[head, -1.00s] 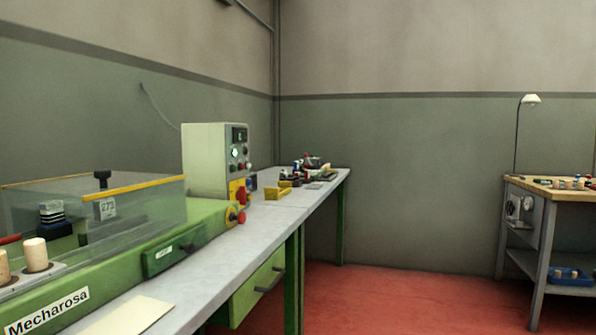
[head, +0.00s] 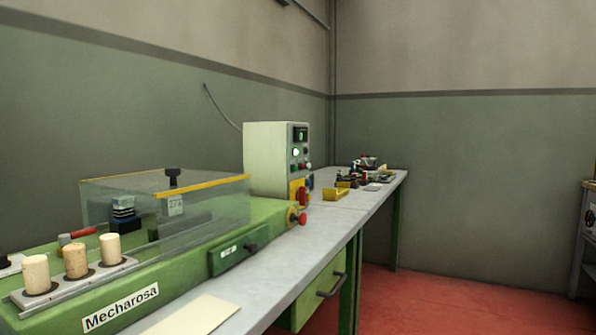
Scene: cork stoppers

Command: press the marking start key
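A pale control box (head: 277,160) stands on the bench behind the green marking machine (head: 190,262). Its narrow right face carries a small dark display (head: 300,134), a green-lit button (head: 296,152) and several other small buttons or knobs. Which of these is the marking start key cannot be told, as any labels are too small to read. My gripper is not in view.
Cork stoppers, one being the middle cork (head: 76,261), stand in a holder at the machine's left. A clear cover (head: 165,197) with a yellow edge is over the machine. A yellow bin (head: 335,193) and small items sit farther along the bench. Red floor (head: 440,300) is free at right.

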